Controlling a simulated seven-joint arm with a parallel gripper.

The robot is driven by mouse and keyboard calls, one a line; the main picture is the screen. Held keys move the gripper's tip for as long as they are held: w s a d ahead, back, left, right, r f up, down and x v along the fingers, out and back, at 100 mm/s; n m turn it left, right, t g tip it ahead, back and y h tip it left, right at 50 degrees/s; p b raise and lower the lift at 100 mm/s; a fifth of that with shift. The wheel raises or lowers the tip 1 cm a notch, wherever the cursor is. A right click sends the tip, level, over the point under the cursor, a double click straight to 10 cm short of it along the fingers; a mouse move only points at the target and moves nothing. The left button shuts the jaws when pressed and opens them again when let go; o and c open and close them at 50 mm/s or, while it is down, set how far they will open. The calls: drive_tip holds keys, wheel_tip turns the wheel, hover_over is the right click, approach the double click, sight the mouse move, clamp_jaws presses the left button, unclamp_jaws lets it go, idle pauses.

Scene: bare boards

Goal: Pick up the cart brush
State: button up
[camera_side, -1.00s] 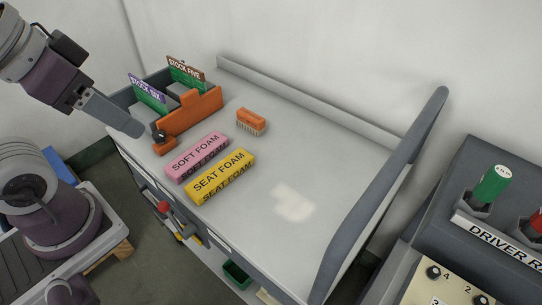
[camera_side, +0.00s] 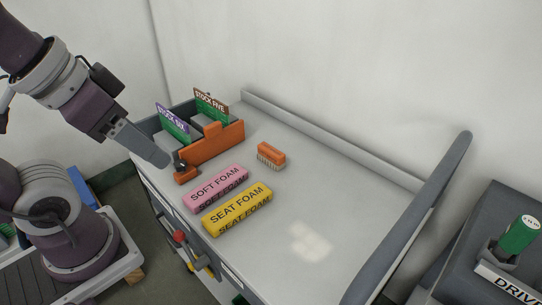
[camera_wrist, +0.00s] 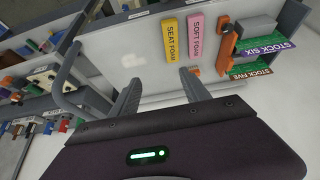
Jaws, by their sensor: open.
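The cart brush (camera_side: 271,154), a small block with an orange back and pale bristles below, stands on the grey cart top (camera_side: 330,190), right of the orange-fronted bin. My gripper (camera_side: 166,161) is at the cart's left edge in the side view, beside a small orange piece with a black knob, and well apart from the brush. In the wrist view my gripper (camera_wrist: 160,88) has its two fingers spread with nothing held between them.
A pink SOFT FOAM block (camera_side: 216,189) and a yellow SEAT FOAM block (camera_side: 237,210) lie in front of the brush. A raised rail (camera_side: 320,125) runs behind. The cart's right half is clear.

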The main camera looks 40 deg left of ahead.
drive_tip(key=w+r+n+g+h, duration=0.1)
drive_tip(key=w+r+n, duration=0.15)
drive_tip(key=w, duration=0.35)
drive_tip(key=n+g+y, duration=0.1)
drive_tip(key=n+g, duration=0.4)
drive_tip(key=n, duration=1.1)
hover_over(271, 149)
drive_tip(key=shift+m, duration=0.25)
drive_tip(key=f, duration=2.6)
drive_tip(key=shift+s+a+f, duration=0.1)
drive_tip(key=shift+s+a, duration=0.1)
drive_tip(key=shift+s, duration=0.2)
drive_tip(key=f, duration=0.7)
drive_tip(key=shift+w+d, duration=0.25)
drive_tip(key=shift+w, duration=0.15)
clamp_jaws()
